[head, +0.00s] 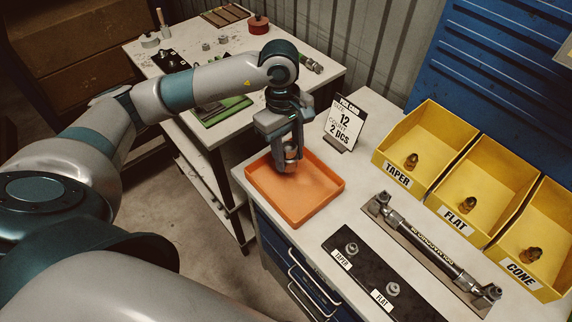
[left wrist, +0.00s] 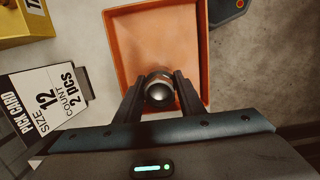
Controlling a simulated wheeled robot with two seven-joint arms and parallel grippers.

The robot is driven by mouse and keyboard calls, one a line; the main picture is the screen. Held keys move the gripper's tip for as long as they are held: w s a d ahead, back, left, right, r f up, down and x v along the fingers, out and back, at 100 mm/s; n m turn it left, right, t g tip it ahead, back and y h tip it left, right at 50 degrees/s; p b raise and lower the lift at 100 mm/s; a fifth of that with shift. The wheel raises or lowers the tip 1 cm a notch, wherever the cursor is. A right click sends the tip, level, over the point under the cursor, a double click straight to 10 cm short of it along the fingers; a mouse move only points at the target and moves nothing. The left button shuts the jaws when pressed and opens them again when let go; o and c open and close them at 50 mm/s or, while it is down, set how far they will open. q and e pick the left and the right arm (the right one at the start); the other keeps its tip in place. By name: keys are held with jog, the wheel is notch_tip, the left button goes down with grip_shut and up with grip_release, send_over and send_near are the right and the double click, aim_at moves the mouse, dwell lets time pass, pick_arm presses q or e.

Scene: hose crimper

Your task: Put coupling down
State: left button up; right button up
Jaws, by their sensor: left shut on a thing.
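My left gripper (head: 289,160) is over the orange tray (head: 318,206) at the left end of the near worktable. It is shut on a coupling (head: 291,153), a small rounded metal piece held between the fingertips. In the left wrist view the coupling (left wrist: 158,88) shows as a dark shiny ball-like end between the two fingers, with the orange tray (left wrist: 128,42) beneath it. I cannot tell whether the coupling touches the tray floor. No other item shows in the tray. My right gripper is not in view.
A pick card (head: 343,122) reading size 12, count 2 pcs stands behind the tray. Yellow bins (head: 425,125) labelled TAPER, FLAT and CONE line the back right. A hose assembly (head: 430,250) and a dark labelled mat (head: 372,272) with two fittings lie right of the tray.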

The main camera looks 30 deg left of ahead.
pick_arm(q)
jog(key=shift+s+a+f, duration=0.15)
jog(key=shift+a, duration=0.15)
jog(key=shift+f+b, duration=0.5)
jog(key=shift+f, duration=1.55)
jog(key=shift+f+b, duration=0.15)
jog(key=shift+b, duration=0.15)
jog(key=o, duration=1.3)
jog(key=shift+c, duration=0.2)
